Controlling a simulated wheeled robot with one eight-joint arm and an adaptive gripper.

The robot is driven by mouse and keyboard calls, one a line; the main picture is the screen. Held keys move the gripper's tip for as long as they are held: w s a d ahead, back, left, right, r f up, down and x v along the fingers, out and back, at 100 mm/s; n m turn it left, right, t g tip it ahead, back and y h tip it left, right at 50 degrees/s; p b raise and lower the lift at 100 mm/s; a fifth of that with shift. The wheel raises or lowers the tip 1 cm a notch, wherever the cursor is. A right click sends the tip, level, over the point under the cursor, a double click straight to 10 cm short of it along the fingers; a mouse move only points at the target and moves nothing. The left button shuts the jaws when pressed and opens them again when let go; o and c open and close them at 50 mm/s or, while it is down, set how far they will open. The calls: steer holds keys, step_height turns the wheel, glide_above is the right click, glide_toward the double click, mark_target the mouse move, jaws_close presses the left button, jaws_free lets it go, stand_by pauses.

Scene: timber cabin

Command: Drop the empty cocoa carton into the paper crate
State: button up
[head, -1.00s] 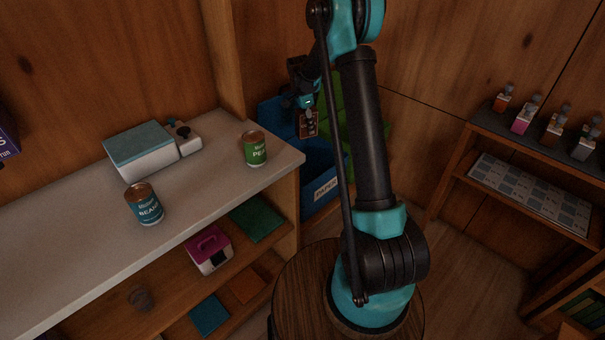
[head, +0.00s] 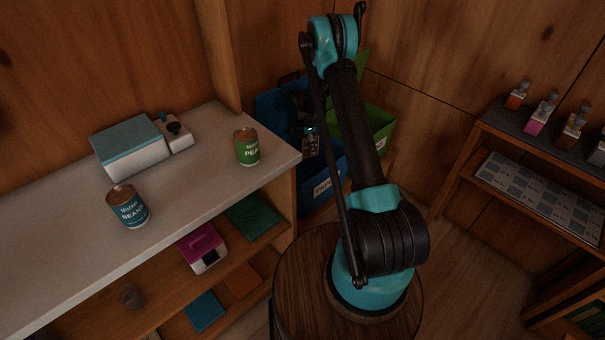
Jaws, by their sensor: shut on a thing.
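My gripper (head: 309,130) hangs pointing down beyond the counter's right end, partly hidden behind my arm. It is shut on the small brown cocoa carton (head: 311,148), which shows just below the fingers. The blue paper crate (head: 322,188), with a white label on its front, stands on the floor past the counter, its lid raised at the back. The carton appears in front of or over the crate's opening; its exact height above the rim I cannot tell. My arm hides part of the crate.
A green crate (head: 380,128) stands right of the blue one. The counter (head: 190,190) holds a pea can (head: 247,147), a beans can (head: 128,206) and a white box with a teal top (head: 130,147). A shelf unit (head: 480,150) with several bottles is at right.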

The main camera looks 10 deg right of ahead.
steer(key=shift+f, duration=1.2)
steer(key=o, duration=1.2)
steer(key=r, duration=0.4)
steer(key=a+r, duration=0.1)
steer(key=r, duration=0.7)
steer(key=shift+s+a, duration=0.25)
steer(key=shift+a, duration=0.1)
